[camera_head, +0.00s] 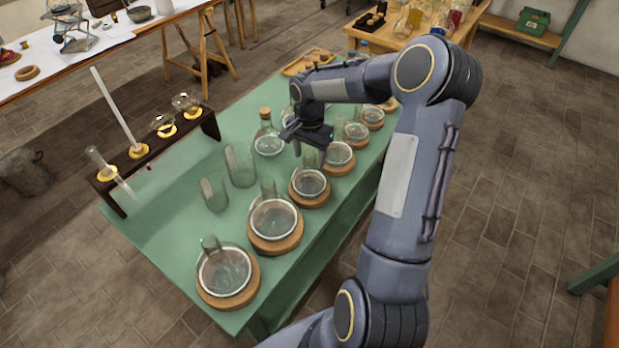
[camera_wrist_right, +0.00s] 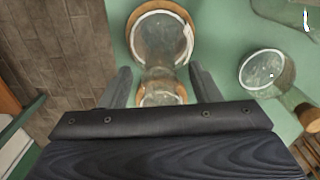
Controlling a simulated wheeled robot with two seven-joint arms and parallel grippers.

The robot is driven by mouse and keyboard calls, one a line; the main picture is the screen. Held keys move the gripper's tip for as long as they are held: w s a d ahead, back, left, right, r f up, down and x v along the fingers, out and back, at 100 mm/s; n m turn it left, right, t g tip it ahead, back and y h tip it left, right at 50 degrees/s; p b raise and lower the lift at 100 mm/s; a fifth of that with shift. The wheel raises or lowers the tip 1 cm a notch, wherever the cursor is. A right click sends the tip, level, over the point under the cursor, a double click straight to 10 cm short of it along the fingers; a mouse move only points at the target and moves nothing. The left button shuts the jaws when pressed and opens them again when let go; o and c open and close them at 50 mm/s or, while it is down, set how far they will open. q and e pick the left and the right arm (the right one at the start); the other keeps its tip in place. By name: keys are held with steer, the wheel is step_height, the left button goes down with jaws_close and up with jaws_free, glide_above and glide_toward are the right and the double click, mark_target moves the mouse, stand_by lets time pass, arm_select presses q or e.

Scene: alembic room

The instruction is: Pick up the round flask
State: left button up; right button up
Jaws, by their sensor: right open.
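Several clear round flasks stand on wooden rings in a row along the near right edge of the green table. My right gripper (camera_head: 309,148) is open above the middle of this row, by the neck of one round flask (camera_head: 310,184). In the right wrist view, my open right gripper (camera_wrist_right: 163,88) has its dark fingers on either side of a clear glass flask (camera_wrist_right: 160,38), with its neck toward me. I cannot tell whether the fingers touch the glass. The gripper body hides part of the view below. My left gripper is not in view.
A corked flask (camera_head: 268,146) and glass beakers (camera_head: 241,166) stand left of the row on the green table (camera_head: 170,215). A dark rack (camera_head: 150,150) with glassware is at its left edge. A wooden tray (camera_head: 296,68) lies at the far end.

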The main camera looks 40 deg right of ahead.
steer(key=shift+f, duration=0.5)
jaws_close()
